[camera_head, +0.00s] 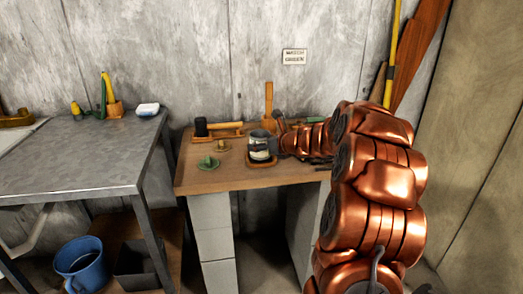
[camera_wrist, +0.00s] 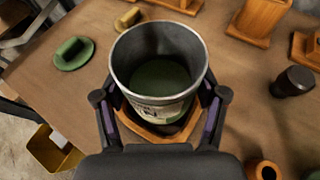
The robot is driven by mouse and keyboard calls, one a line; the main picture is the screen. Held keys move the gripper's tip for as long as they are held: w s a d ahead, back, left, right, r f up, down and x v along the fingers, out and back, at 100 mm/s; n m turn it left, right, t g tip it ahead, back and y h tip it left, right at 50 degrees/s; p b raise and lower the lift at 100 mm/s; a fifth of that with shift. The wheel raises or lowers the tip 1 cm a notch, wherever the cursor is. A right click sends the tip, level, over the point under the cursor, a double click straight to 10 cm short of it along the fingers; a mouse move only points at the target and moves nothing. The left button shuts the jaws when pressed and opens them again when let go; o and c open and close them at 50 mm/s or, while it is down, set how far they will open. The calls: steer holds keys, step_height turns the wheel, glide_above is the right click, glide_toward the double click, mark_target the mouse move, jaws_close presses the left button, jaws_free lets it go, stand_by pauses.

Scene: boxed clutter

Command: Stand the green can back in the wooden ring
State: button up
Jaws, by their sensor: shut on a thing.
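My gripper (camera_wrist: 160,96) is shut on an open-topped can (camera_wrist: 160,104) in the wrist view, one finger on each side. The can has a grey metal rim, a pale printed label and dark green inside. It looks upright. A wooden ring (camera_wrist: 146,131) with angled sides shows beneath and around its base. In the head view the can (camera_head: 260,151) stands over the ring (camera_head: 262,162) on the wooden bench. My gripper (camera_head: 272,140) reaches it from the right. The can's bottom edge is hidden, so I cannot tell whether it touches down inside the ring.
A green knobbed disc (camera_head: 208,163) and a small yellowish piece (camera_head: 222,146) lie left of the can. A dark-topped piece (camera_wrist: 293,82) stands to the right.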

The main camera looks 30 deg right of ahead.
steer(key=shift+f, duration=0.75)
steer(key=shift+f, duration=0.15)
steer(key=o, duration=1.1)
steer(key=shift+c, duration=0.2)
steer(key=shift+s+r, duration=0.2)
steer(key=shift+r, duration=0.05)
steer(key=p+v, duration=0.1)
steer(key=v, duration=1)
steer(key=shift+s+d, duration=0.1)
steer(key=shift+s, duration=0.25)
